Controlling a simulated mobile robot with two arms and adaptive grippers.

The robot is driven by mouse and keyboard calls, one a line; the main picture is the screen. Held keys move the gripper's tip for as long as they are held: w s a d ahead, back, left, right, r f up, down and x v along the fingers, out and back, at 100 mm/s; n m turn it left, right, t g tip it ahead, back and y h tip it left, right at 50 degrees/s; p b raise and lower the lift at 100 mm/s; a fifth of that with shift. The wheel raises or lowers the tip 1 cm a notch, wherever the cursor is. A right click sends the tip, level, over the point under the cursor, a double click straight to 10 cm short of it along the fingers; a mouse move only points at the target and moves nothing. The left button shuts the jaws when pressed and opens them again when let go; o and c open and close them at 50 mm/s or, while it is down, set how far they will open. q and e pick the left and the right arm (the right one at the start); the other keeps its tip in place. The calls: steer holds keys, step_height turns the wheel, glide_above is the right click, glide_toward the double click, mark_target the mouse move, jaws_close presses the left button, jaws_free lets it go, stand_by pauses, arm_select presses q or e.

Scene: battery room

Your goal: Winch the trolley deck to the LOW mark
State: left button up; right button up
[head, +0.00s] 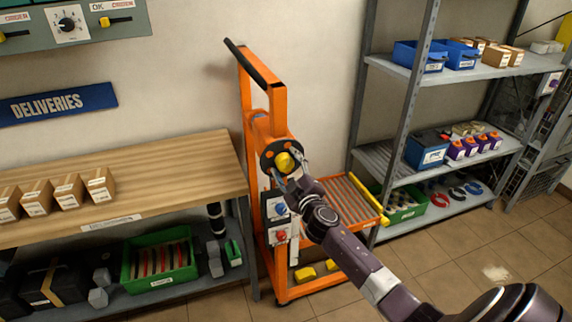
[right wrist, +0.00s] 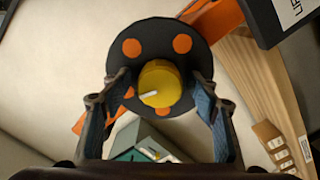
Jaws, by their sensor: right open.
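The orange trolley (head: 250,130) stands against the wall, with its ribbed deck (head: 345,197) to the right of its post and a yellow bar along the deck's edge. On the post is a black winch disc (head: 267,157) with orange spots and a yellow knob (head: 285,162). My right gripper (head: 284,180) is at the disc. In the right wrist view its open fingers (right wrist: 160,88) stand on either side of the yellow knob (right wrist: 160,84), with gaps to it. The disc also shows there (right wrist: 146,44). I cannot make out the LOW mark. My left gripper is not in view.
A wooden bench (head: 140,180) with small boxes stands left of the trolley, a green crate (head: 160,278) on its lower shelf. A grey metal rack (head: 400,170) with bins stands close on the right. A control panel (head: 75,28) is on the wall.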

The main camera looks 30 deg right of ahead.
steer(key=c, duration=1.2)
steer(key=shift+o, duration=0.2)
steer(key=shift+n, duration=1.9)
steer(key=o, duration=1.2)
steer(key=shift+c, duration=0.2)
steer(key=shift+s, duration=0.1)
steer(key=v, duration=1.2)
